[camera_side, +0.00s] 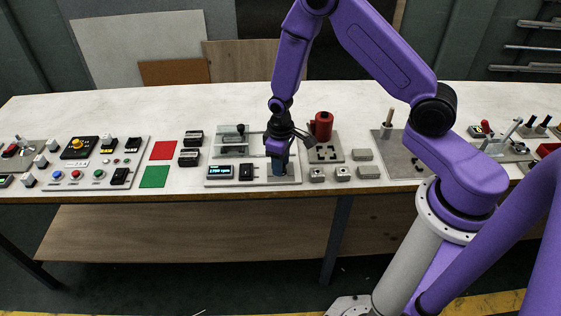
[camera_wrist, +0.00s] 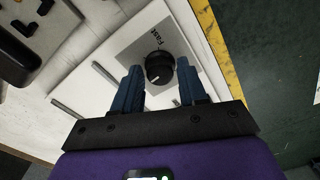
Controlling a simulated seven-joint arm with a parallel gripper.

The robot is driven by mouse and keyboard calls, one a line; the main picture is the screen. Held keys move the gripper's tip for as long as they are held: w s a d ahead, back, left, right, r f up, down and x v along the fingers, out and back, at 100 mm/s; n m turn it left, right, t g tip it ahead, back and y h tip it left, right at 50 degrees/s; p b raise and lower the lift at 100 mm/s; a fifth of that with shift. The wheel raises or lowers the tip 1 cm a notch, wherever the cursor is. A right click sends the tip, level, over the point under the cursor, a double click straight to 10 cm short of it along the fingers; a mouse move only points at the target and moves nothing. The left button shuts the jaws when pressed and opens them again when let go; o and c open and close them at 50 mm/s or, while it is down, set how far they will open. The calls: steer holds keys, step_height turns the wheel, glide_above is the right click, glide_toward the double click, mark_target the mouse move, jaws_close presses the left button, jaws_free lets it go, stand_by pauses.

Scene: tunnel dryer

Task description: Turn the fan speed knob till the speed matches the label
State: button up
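The fan speed knob (camera_wrist: 159,67) is round and black with a white pointer mark. It sits on a grey square plate (camera_wrist: 133,50) marked "Fast" (camera_wrist: 158,37). In the wrist view the pointer mark is on the knob's lower left, away from the word. My gripper (camera_wrist: 159,72) is open, its blue fingers on either side of the knob with gaps; contact is not visible. In the side view my gripper (camera_side: 279,167) points down over the dryer panel's right end and hides the knob. A lit display (camera_side: 220,171) is on that panel; its text is too small to read.
A clear-covered tunnel (camera_side: 232,138) stands behind the panel. A red cylinder (camera_side: 322,126) on a plate stands close on the right. Small grey blocks (camera_side: 343,174) lie right of the gripper. A button panel (camera_side: 92,165) is at left. The table's front edge is close.

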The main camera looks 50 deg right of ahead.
steer(key=shift+o, duration=0.6)
steer(key=shift+r, duration=0.55)
step_height(320, 180, up, 16)
steer(key=shift+r, duration=0.15)
